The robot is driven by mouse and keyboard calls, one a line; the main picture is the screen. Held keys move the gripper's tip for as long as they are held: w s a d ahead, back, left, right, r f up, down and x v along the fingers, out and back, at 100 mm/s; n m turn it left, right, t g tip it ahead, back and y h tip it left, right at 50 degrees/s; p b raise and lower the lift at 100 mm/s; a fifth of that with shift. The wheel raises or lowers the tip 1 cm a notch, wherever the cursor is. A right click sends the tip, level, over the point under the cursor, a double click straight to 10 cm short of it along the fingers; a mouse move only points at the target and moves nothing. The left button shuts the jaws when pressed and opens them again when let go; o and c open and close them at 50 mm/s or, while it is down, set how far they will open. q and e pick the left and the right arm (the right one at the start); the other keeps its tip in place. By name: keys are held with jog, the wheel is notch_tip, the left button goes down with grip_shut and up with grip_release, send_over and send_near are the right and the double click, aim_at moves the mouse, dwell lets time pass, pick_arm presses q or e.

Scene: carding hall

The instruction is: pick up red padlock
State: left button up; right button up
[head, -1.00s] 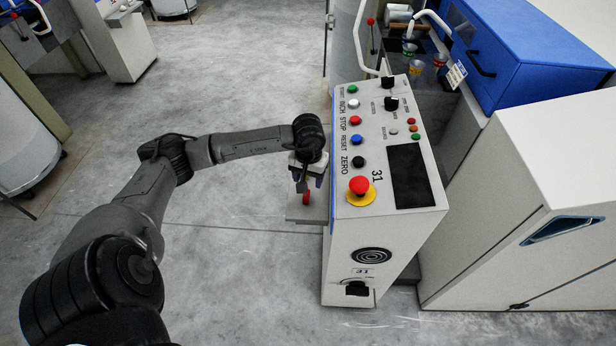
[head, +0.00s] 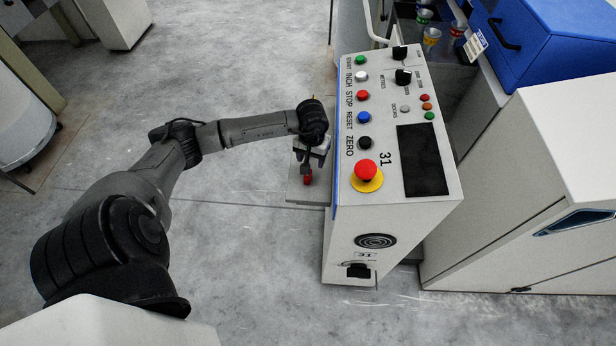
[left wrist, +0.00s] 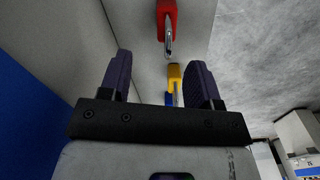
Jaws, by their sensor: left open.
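The red padlock (head: 307,180) lies on a small grey shelf (head: 299,195) at the left side of the control console. In the left wrist view the red padlock (left wrist: 167,18) is at the top, beyond the fingertips, with its metal shackle pointing toward me. My left gripper (head: 309,160) is above the shelf, close to the red padlock in the head view. Its two dark fingers (left wrist: 160,70) are apart, with nothing gripped. My right gripper is not in view.
The console (head: 350,225), with buttons and a red emergency stop (head: 365,169), stands immediately right of my left gripper. A blue-lidded machine (head: 550,40) and white cabinet are further right. The floor (head: 240,250) left of the console is clear.

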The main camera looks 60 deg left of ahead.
pick_arm(q)
jog(key=f, duration=0.1)
jog(key=f+b, duration=0.1)
jog(key=f, duration=0.2)
jog(key=shift+s+f+b, duration=0.2)
jog(key=shift+s+b, duration=0.15)
jog(key=shift+f, duration=0.5)
jog(key=shift+a, duration=0.1)
jog(key=c, duration=0.4)
grip_shut()
